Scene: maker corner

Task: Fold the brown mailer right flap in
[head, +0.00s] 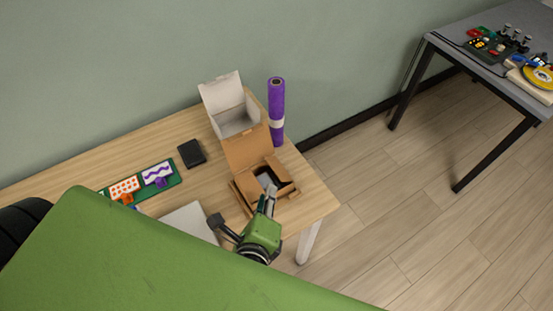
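The brown mailer (246,153) stands open near the right end of the wooden table, its lid raised at the back. Brown flaps stand around its dark opening, with the right flap (288,189) at the right side. The fingers look close together, nearly in line with the view, and hide part of the box. I cannot tell if they touch a flap or are fully shut.
An open white box (237,122) and an upright purple roll (276,105) stand behind the mailer. A black case (191,153), a green board with cards (172,180) and a pale flat object (188,219) lie to the left. A grey table (487,62) stands far right.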

